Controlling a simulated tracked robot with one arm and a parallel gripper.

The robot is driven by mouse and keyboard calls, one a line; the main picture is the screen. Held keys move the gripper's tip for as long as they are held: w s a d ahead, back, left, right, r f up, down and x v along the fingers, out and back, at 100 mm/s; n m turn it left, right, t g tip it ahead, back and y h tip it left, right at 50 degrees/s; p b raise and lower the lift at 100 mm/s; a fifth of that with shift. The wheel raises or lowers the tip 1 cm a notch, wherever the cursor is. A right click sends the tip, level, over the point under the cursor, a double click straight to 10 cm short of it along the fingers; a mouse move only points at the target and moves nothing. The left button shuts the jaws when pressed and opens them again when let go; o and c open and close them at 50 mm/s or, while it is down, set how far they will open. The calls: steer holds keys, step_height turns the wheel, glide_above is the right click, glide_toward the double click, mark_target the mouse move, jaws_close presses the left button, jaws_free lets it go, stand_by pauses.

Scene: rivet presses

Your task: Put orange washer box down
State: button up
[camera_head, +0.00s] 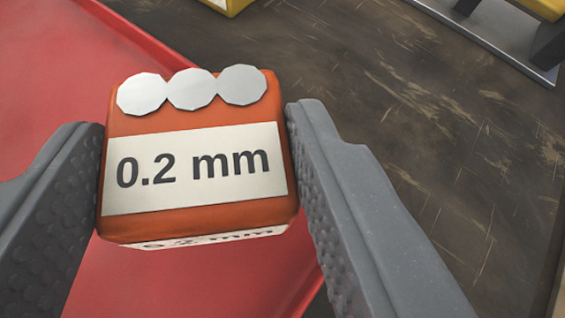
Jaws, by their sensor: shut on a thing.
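The orange washer box (197,217) has a white label reading "0.2 mm" and three pale discs along its upper edge. A second label shows on its lower face. My gripper (198,170) is shut on the box, with one grey finger against its left side and the other against its right side. The box is in front of a red surface (50,60), near that surface's right edge. Whether the box touches the red surface cannot be told.
A dark, scratched brown surface (430,130) lies to the right of the red one and looks largely clear. A yellow object (228,5) is cut off at the top edge. A grey metal plate (490,28) with dark and yellow parts is at the top right.

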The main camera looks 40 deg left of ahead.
mark_target(212, 240)
steer(key=shift+f+b, duration=1.25)
steer(key=shift+f, duration=0.6)
steer(key=shift+r, duration=0.1)
steer(key=o, duration=1)
steer(key=shift+s+d+r, duration=0.1)
steer(key=p+v, duration=0.4)
steer(key=v, duration=0.7)
steer(key=shift+s+d, duration=0.25)
steer(key=shift+d, duration=0.05)
steer(key=shift+r, duration=0.1)
